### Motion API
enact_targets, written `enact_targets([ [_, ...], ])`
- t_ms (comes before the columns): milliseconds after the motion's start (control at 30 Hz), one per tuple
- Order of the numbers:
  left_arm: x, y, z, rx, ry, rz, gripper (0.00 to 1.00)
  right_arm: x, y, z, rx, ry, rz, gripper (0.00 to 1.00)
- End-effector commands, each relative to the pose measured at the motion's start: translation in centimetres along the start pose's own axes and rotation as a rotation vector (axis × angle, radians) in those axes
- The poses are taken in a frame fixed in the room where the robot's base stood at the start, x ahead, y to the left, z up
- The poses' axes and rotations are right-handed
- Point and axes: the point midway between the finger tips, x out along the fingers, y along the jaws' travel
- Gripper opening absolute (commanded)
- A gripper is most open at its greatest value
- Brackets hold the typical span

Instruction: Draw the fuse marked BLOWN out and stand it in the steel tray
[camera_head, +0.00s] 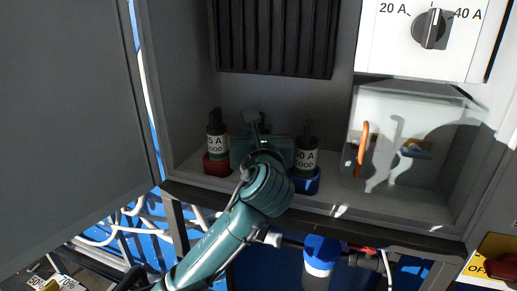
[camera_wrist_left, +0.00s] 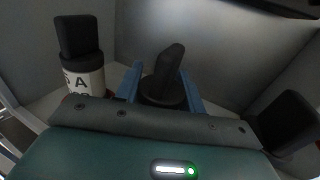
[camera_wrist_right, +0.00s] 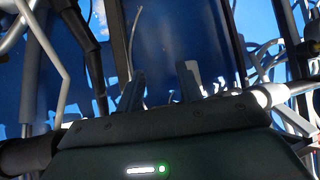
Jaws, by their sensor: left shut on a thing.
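My left gripper (camera_head: 252,120) reaches into the open cabinet between two standing fuses. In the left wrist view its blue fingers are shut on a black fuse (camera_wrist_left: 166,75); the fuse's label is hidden. The hand hides this middle place in the head view, so I cannot tell whether the fuse is still seated. The left fuse (camera_head: 217,137), marked GOOD, stands in a red holder (camera_head: 216,165). The right fuse (camera_head: 306,155), also marked GOOD, stands in a blue holder (camera_head: 305,183). My right gripper (camera_wrist_right: 161,85) is open and empty. I cannot make out the steel tray.
A black finned block (camera_head: 275,35) hangs above the fuses. A clear-fronted box (camera_head: 410,150) stands to the right, below a rotary knob (camera_head: 431,29). The open door (camera_head: 65,110) is at left. Pipes and a blue vessel (camera_head: 321,255) lie below the cabinet's front edge.

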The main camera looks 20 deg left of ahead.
Motion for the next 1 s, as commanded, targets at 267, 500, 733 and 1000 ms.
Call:
enact_targets([
  [267,0.0,0.0,0.8,0.0,-0.002,0.0,0.12,-0.3,0.0,-0.4,-0.001,0.0,0.0,0.36],
  [500,0.0,0.0,1.4,-0.001,-0.002,-0.001,0.12,-0.5,0.0,-0.7,-0.001,0.0,0.0,0.36],
  [733,0.0,0.0,2.0,0.0,-0.002,-0.001,0.12,-0.7,0.0,-0.9,-0.002,0.001,0.0,0.36],
  [1000,0.0,0.0,2.9,-0.001,-0.003,0.0,0.12,-0.6,0.0,-0.9,-0.002,0.002,0.0,0.36],
])
